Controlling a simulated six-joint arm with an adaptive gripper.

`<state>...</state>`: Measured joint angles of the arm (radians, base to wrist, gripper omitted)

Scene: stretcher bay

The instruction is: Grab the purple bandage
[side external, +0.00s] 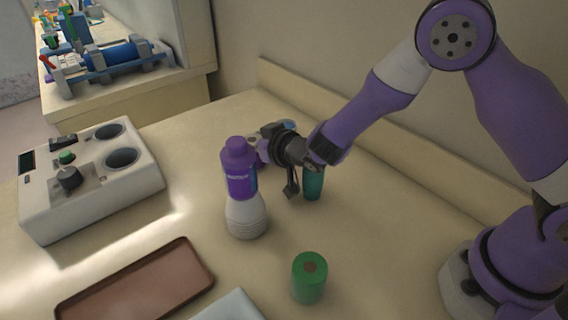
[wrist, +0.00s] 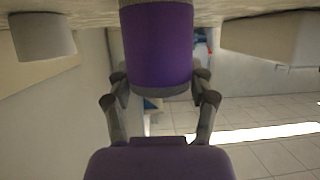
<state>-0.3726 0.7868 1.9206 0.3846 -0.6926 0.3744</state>
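The purple bandage (wrist: 157,45) fills the upper middle of the wrist view as a purple cylinder with a grey rim at its lower end. My gripper (wrist: 160,80) has one finger at each side of it, very close to its edges. I cannot tell whether the fingers press on it. In the side view my gripper (side external: 270,145) reaches left, low over the counter. There a bit of purple (side external: 262,151), seemingly the bandage, shows at the fingers, mostly hidden behind a purple-and-white bottle (side external: 246,215).
A teal roll (side external: 313,184) stands just below my wrist. A green roll (side external: 309,280) stands nearer the camera. A brown tray (side external: 135,290) and a white device with knobs (side external: 95,185) are at the left. A wall ledge (side external: 400,150) runs behind the arm.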

